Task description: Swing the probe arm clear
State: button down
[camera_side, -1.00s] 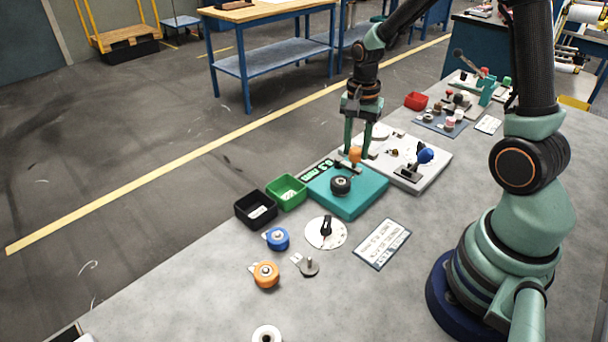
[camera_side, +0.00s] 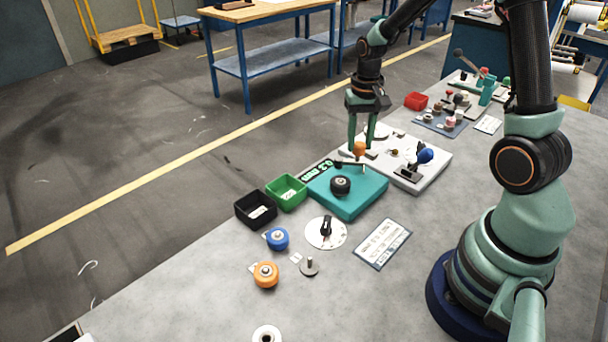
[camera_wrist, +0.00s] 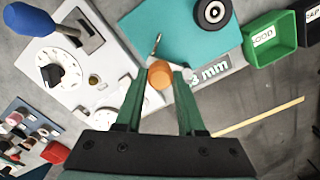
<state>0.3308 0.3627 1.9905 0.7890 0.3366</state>
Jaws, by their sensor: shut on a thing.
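The teal gauge block (camera_side: 350,199) sits on the bench, with a black round piece (camera_side: 341,186) on top. My gripper (camera_side: 361,145) points down and is shut on that knob. In the wrist view the orange knob (camera_wrist: 160,75) lies between my two green fingertips (camera_wrist: 159,80). The thin end of the probe arm (camera_wrist: 156,43) shows beyond it, apart from the black round piece (camera_wrist: 212,12).
A pale fixture (camera_side: 438,158) with a blue-knobbed lever (camera_side: 425,156) stands close on the right. A green bin (camera_side: 286,193) and a black bin (camera_side: 256,209) stand left of the block. A dial disc (camera_side: 326,233) and a card (camera_side: 382,243) lie in front.

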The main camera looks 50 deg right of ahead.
jog(key=shift+w+d+r+n, duration=0.1)
jog(key=shift+w+d+n, duration=0.1)
jog(key=shift+n, duration=0.2)
jog(key=c, duration=0.5)
grip_release()
jog(key=shift+s, duration=0.1)
notch_tip(320, 180, up, 12)
dwell(0.3)
